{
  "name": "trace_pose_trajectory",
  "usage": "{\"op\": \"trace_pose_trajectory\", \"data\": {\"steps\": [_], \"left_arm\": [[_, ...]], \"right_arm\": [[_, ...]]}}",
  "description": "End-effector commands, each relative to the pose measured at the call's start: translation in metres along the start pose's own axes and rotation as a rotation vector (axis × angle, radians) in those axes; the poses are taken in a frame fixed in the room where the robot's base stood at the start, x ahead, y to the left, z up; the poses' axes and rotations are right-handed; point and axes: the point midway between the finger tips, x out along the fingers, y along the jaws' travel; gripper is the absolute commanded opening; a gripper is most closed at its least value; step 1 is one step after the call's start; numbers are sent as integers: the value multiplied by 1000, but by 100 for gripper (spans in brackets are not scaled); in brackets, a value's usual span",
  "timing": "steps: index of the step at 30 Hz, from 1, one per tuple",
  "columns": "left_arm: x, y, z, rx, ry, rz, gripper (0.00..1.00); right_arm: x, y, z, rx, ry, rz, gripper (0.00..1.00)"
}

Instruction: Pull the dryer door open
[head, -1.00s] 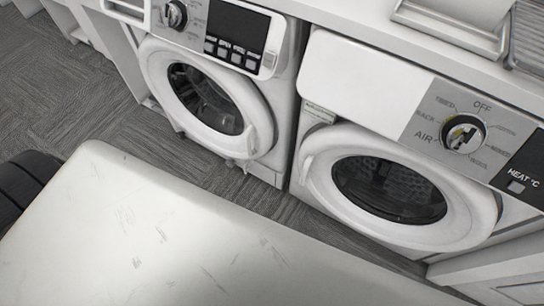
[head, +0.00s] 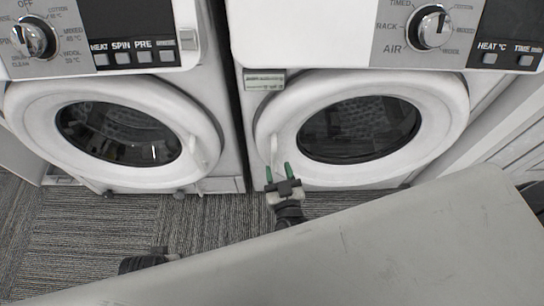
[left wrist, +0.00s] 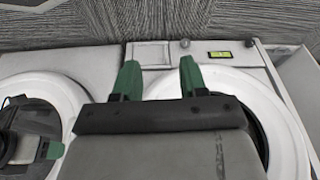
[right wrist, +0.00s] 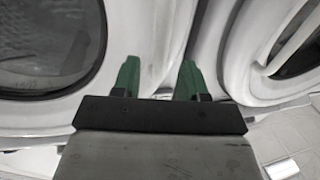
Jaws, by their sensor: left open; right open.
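The dryer (head: 330,40) is the right-hand machine, with a timer dial and HEAT and TIME buttons. Its round white door (head: 447,125) is closed around dark glass. A pale handle (head: 273,150) sits on the door's left rim. My right gripper (head: 279,171) is open and empty, with green fingertips just below that handle; I cannot tell whether they touch it. In the right wrist view, its open fingers (right wrist: 157,80) stand before the dryer door's rim (right wrist: 140,30). My left gripper is open and empty in the left wrist view (left wrist: 159,80), and low at left in the head view (head: 170,256).
A washer (head: 215,130) stands left of the dryer, with a narrow gap between; its round door (head: 205,105) is closed. Patterned grey carpet (head: 70,235) lies in front. A white panelled unit (head: 510,150) stands at the right.

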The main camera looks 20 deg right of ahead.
Motion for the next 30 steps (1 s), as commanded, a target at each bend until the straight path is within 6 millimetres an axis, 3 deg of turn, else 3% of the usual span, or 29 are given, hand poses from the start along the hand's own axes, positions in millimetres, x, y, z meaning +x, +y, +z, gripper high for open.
{"op": "trace_pose_trajectory", "data": {"steps": [3,9,20,28,30], "left_arm": [[-10,-1,-3,-1,8,-1,43],[-23,-1,-7,-2,15,-3,43],[-27,-1,-7,-2,15,-3,43],[-27,-1,-7,-2,15,-3,43],[-27,-1,-7,-2,15,-3,43]], "right_arm": [[22,0,1,1,2,0,43],[44,0,1,0,-1,0,43],[50,0,1,0,-2,-1,43],[49,0,1,0,-2,-1,3],[49,0,1,0,-2,-1,0]]}}
